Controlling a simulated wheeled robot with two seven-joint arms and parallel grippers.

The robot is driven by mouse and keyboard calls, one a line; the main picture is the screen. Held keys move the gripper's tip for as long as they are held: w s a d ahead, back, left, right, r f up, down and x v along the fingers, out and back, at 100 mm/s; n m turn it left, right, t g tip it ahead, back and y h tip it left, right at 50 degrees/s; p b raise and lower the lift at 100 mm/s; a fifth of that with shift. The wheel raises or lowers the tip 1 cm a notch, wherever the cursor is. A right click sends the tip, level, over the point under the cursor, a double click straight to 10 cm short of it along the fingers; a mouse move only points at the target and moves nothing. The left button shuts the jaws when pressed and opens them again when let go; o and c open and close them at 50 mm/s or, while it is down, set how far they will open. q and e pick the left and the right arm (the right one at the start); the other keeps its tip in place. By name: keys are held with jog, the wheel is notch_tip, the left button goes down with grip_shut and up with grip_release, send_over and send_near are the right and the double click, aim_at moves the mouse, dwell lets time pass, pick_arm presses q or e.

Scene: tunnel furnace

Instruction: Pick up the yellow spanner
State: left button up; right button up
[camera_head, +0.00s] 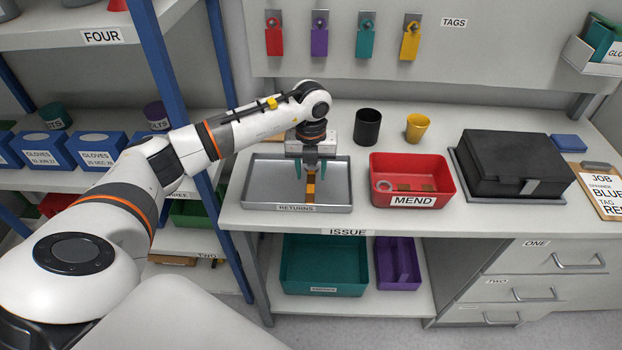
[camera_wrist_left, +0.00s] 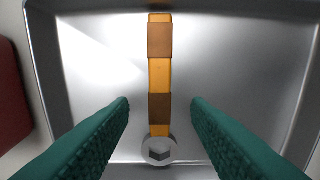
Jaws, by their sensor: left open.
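The yellow spanner (camera_head: 310,188) lies in the grey metal tray labelled RETURNS (camera_head: 256,205). In the left wrist view the spanner (camera_wrist_left: 159,75) runs up the picture, orange-yellow with brown bands and a grey head with a hexagonal recess at the near end. My left gripper (camera_head: 309,172) is over the tray, pointing down. Its green fingers are open, one on each side of the spanner in the left wrist view (camera_wrist_left: 160,104), with a gap on both sides. Its height above the spanner is hard to tell. My right gripper is not in view.
A red MEND bin (camera_head: 413,201) with small parts stands right of the tray. A black cup (camera_head: 367,127) and a yellow cup (camera_head: 417,128) stand behind. A black case (camera_head: 513,160) is farther right. A blue shelf post (camera_head: 186,100) stands left, near my arm.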

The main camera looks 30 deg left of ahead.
aim_at(311, 181)
pick_arm(q)
jog(key=shift+f, duration=1.05)
grip_shut()
jog(key=shift+r, duration=0.1)
notch_tip(311, 181, up, 10)
jog(key=b, duration=0.1)
jog(key=shift+b, duration=0.35)
